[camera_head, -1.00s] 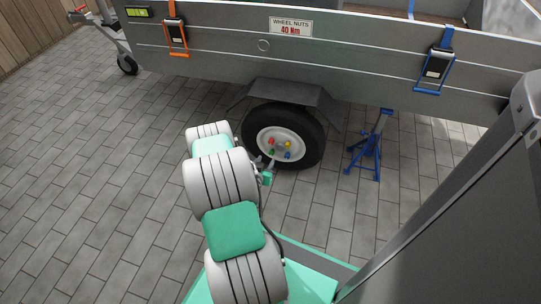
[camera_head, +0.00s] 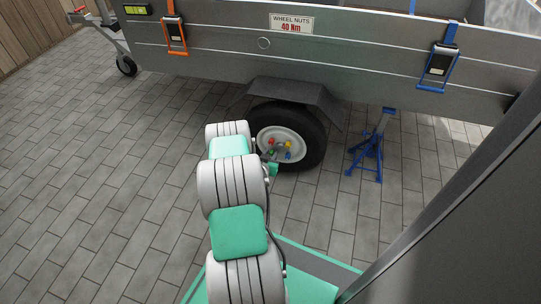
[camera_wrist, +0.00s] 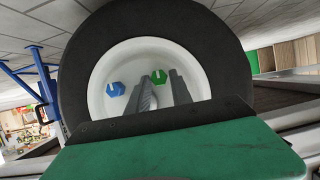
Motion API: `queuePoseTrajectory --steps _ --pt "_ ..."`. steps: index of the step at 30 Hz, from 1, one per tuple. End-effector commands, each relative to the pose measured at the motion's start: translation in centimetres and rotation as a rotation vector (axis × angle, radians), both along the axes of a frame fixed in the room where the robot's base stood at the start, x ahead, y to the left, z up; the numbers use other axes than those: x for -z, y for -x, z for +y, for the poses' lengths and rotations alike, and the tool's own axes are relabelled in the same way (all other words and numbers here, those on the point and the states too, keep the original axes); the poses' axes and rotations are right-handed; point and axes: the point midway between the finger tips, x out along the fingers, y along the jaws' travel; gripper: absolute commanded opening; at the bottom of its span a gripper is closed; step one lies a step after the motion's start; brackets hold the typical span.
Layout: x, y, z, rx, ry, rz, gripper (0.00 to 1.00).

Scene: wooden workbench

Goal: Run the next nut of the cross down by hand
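The trailer wheel (camera_head: 310,150) has a black tyre and a white rim (camera_head: 262,134). A red nut (camera_head: 271,141), a yellow nut (camera_head: 288,143) and a blue nut (camera_head: 288,155) show on its hub in the head view. The wrist view shows the blue nut (camera_wrist: 116,89) at left and a green nut (camera_wrist: 159,76) near the middle. My gripper (camera_wrist: 161,80) points at the wheel, its two grey fingers apart. The green nut appears in the gap between the fingertips; I cannot tell whether they touch it. The red and yellow nuts are hidden in the wrist view.
A grey mudguard (camera_head: 290,90) overhangs the wheel. A blue axle stand (camera_head: 372,150) is to its right. A sign (camera_head: 291,23) on the trailer side reads "WHEEL NUTS 40 Nm". The paved floor (camera_head: 110,190) left of my arm is clear.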

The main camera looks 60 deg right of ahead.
Motion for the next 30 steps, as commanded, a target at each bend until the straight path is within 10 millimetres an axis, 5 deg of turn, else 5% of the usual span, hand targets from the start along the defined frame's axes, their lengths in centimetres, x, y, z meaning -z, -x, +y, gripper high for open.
queuePoseTrajectory --steps 9,30 --pt "0.0 -0.01 0.01 0.0 0.0 0.0 0.0" --pt "-0.03 0.21 -0.04 0.004 -0.015 -0.097 0.0"
